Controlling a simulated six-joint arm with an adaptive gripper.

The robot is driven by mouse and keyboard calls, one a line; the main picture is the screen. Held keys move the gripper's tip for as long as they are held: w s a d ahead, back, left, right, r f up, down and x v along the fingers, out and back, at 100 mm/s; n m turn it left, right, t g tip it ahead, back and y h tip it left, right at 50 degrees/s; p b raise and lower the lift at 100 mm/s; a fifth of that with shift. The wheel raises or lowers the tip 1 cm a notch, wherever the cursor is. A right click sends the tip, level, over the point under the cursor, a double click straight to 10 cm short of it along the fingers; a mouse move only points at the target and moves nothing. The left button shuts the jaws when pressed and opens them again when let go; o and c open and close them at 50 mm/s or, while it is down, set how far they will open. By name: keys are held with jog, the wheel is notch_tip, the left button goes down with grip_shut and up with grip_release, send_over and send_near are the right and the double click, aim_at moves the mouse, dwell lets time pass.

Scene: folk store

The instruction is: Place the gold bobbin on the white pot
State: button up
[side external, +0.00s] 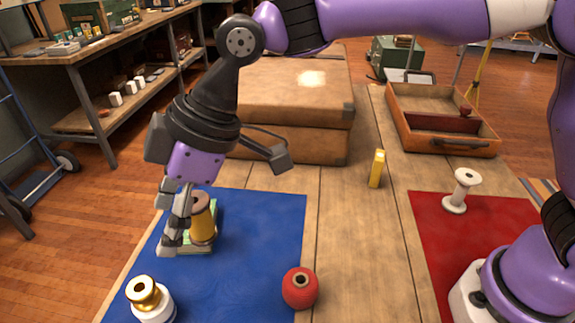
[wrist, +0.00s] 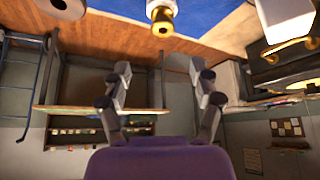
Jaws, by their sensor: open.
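A shiny gold bobbin (side external: 145,291) with a hole in its top sits upright on the white pot (side external: 155,312) at the blue mat's near left. In the wrist view the gold bobbin (wrist: 162,26) and part of the white pot (wrist: 161,7) show at the top edge, beyond my fingertips. My gripper (side external: 174,226) is open and empty, above and behind the pot in the side view and apart from the bobbin. It also shows open in the wrist view (wrist: 161,76), with nothing between its fingers.
An ochre thread spool (side external: 203,222) stands on a green block (side external: 205,247) close beside my fingers. A red spool (side external: 299,288) is at the blue mat's (side external: 255,215) right edge. A yellow box (side external: 377,169), a white spool (side external: 460,190) and a large case (side external: 300,140) stand farther off.

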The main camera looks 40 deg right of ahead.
jog(key=s+d+r+m+t+h, duration=0.15)
jog(key=d+m, duration=0.25)
jog(key=d, duration=0.6)
jog(key=d+r+m+t+h, duration=0.1)
jog(key=d+r+m+t, duration=0.2)
jog(key=d, duration=0.6)
jog(key=s+d+f+m+h, duration=0.3)
jog(key=s+d+m, duration=0.4)
jog(key=d, duration=0.6)
jog(key=shift+s+d+f+m, duration=0.25)
jog(key=shift+s+m, duration=0.15)
jog(key=shift+s, duration=0.5)
